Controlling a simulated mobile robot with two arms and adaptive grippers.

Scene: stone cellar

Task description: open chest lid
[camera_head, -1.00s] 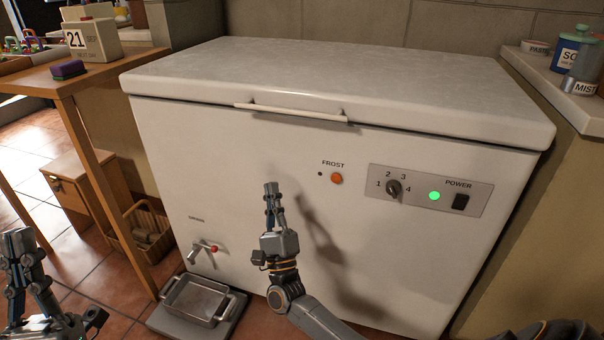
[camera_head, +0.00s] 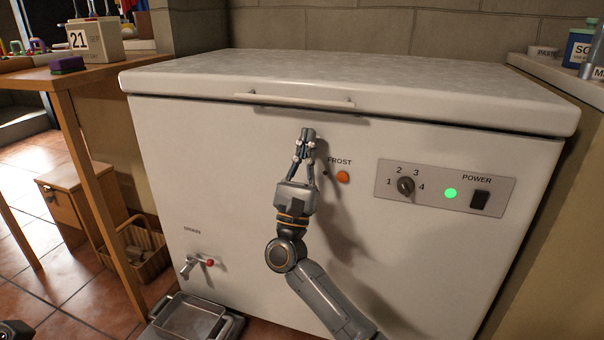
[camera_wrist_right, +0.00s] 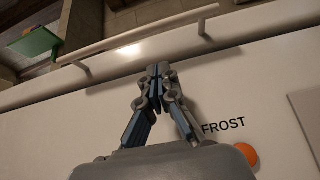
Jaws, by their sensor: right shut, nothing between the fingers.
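The white chest freezer (camera_head: 200,150) stands in front of me with its lid (camera_head: 400,85) down. A pale bar handle (camera_head: 295,101) runs along the lid's front edge; it also shows in the right wrist view (camera_wrist_right: 140,38). My right gripper (camera_head: 308,133) is shut and empty, its fingers pointing up just below the handle and in front of the freezer's face. In the right wrist view its fingertips (camera_wrist_right: 158,70) are below the handle bar and apart from it. Of my left arm only a dark bit shows at the lower left corner; its gripper is not visible.
A control panel (camera_head: 440,188) with a knob and green light is right of my arm, near the orange frost light (camera_head: 343,177). A drain tap (camera_head: 190,267) sits above a metal tray (camera_head: 188,318). A wooden table (camera_head: 110,78) is at left, a ledge (camera_head: 560,75) at right.

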